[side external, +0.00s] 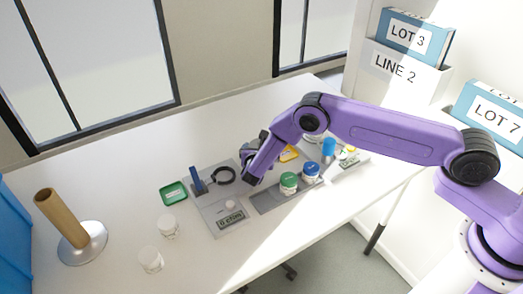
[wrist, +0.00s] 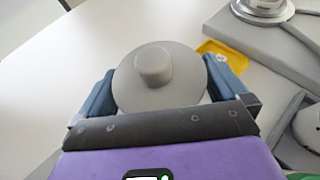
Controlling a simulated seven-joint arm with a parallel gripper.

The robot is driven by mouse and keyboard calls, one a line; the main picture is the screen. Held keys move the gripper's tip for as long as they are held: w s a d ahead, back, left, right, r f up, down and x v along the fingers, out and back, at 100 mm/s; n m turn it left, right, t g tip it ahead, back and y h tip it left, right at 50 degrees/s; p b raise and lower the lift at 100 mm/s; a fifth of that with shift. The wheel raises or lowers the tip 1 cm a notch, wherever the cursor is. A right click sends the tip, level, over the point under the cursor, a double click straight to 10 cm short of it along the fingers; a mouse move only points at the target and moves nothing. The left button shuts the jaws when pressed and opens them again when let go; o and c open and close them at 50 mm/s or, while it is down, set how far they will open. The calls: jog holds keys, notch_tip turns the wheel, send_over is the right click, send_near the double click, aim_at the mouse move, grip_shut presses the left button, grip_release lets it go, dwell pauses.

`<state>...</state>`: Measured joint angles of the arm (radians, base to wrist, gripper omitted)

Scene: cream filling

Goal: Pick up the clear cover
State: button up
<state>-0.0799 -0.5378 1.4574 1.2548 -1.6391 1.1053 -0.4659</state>
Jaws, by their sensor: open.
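In the wrist view, a round, greyish, dome-like cover (wrist: 130,88) with a short knob (wrist: 154,65) on top sits between the fingers of my gripper (wrist: 160,88). It looks grey rather than plainly clear. The gripper is open, with one blue finger on each side of the cover. I cannot tell whether the fingers touch it. In the side external view, my gripper (side external: 249,158) is low over the table behind the grey station, and the cover is hidden by my arm there.
A yellow tray (wrist: 222,54) lies just right of the cover. The grey station (side external: 212,212) has a blue post (side external: 197,181), a black ring and a display. A green tray (side external: 173,193), white jars (side external: 168,228), lidded jars (side external: 289,183) and a brown tube (side external: 62,217) stand around. The table's back left is clear.

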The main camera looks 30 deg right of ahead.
jog(key=c, duration=0.7)
jog(key=shift+r, duration=0.1)
